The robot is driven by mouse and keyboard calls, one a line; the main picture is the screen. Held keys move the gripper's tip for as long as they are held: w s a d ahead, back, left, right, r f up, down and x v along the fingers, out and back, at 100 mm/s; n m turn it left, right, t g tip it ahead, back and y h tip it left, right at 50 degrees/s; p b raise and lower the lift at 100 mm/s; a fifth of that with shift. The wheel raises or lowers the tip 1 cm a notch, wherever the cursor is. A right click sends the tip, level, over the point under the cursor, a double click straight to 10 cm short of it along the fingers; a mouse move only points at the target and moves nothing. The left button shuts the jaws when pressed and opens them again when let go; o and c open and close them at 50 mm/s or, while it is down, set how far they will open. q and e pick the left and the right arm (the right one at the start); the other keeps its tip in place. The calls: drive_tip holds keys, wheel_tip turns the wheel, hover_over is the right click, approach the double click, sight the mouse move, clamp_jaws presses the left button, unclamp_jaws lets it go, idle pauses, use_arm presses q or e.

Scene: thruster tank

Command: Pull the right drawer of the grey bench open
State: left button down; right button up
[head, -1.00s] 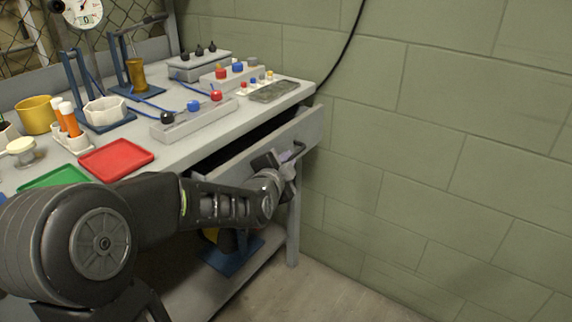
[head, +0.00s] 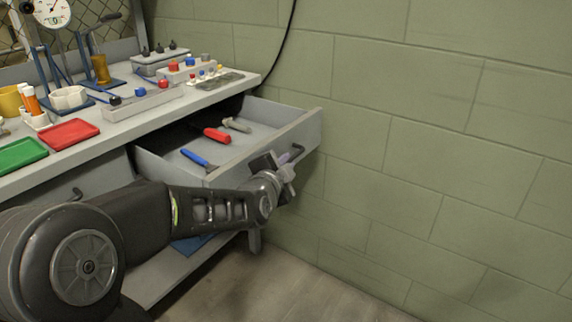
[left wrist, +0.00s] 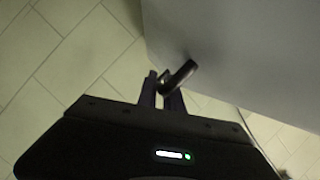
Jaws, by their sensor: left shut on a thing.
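The right drawer (head: 272,146) of the grey bench (head: 172,106) stands well out from the bench in the head view, with its inside showing. A red-handled tool (head: 216,135), a blue-handled tool (head: 197,159) and a grey tool (head: 237,125) lie in it. My left gripper (head: 287,172) is at the drawer's front, shut on the dark bar handle (head: 297,152). In the left wrist view the two fingers (left wrist: 161,92) close around the handle (left wrist: 181,74), beside the grey drawer front (left wrist: 235,45). My right gripper is not in view.
On the bench top are a red tray (head: 67,134), a green tray (head: 20,153) and a grey block with coloured knobs (head: 140,103). A second drawer handle (head: 75,194) shows at left. A green block wall (head: 440,130) stands close on the right.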

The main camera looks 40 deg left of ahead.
use_arm(q)
drive_tip(key=shift+d, duration=0.1)
drive_tip(key=c, duration=1.8)
unclamp_jaws()
drive_tip(key=shift+o, duration=0.2)
drive_tip(key=p+v, duration=0.1)
drive_tip(key=v, duration=0.6)
drive_tip(key=shift+s, duration=0.4)
drive_tip(key=shift+d, duration=0.1)
